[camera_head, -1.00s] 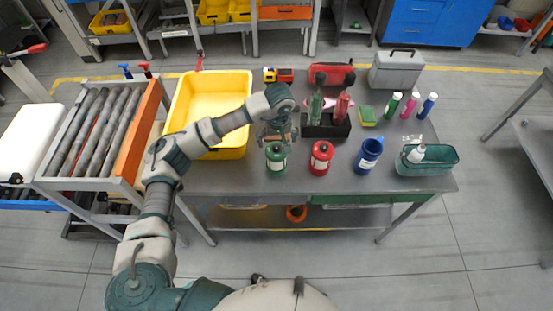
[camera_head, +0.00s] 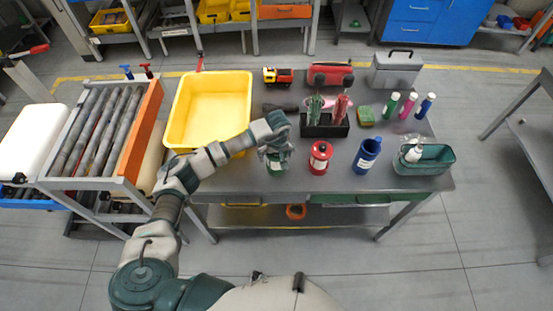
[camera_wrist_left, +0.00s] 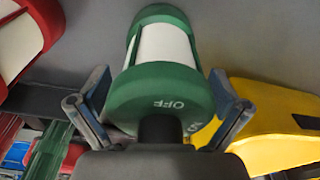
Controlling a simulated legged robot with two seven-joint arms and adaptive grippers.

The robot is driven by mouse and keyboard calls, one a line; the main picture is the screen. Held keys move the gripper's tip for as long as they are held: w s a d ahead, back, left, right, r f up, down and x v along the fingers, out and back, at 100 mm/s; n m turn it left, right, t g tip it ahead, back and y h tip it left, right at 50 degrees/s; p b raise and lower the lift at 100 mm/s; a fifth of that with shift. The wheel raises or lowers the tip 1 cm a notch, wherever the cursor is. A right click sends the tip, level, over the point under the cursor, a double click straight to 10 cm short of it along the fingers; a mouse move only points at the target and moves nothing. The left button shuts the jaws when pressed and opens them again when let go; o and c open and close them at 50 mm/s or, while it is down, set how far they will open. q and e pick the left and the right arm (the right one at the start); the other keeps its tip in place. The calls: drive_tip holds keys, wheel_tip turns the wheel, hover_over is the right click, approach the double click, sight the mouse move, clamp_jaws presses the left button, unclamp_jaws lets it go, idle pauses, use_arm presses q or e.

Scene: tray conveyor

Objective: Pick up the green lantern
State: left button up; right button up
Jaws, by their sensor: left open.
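The green lantern (camera_head: 277,165) stands on the grey table near its front edge, left of the red lantern (camera_head: 320,157). It has a green top and base and a white middle in the left wrist view (camera_wrist_left: 163,45), with "OFF" on its top. My left gripper (camera_head: 278,152) is over the lantern and hides its upper part in the head view. In the left wrist view its two open fingers (camera_wrist_left: 160,108) are on either side of the lantern's green top, with gaps visible. My right gripper is not in view.
A yellow bin (camera_head: 210,112) is left of the lantern. A blue lantern (camera_head: 367,157), a green basket (camera_head: 424,160) and a black holder (camera_head: 325,127) with red and green items are also on the table. A roller conveyor (camera_head: 103,130) stands at far left.

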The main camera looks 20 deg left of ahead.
use_arm(q)
drive_tip(key=c, duration=1.3)
drive_tip(key=shift+r, duration=0.1)
drive_tip(key=shift+c, duration=0.2)
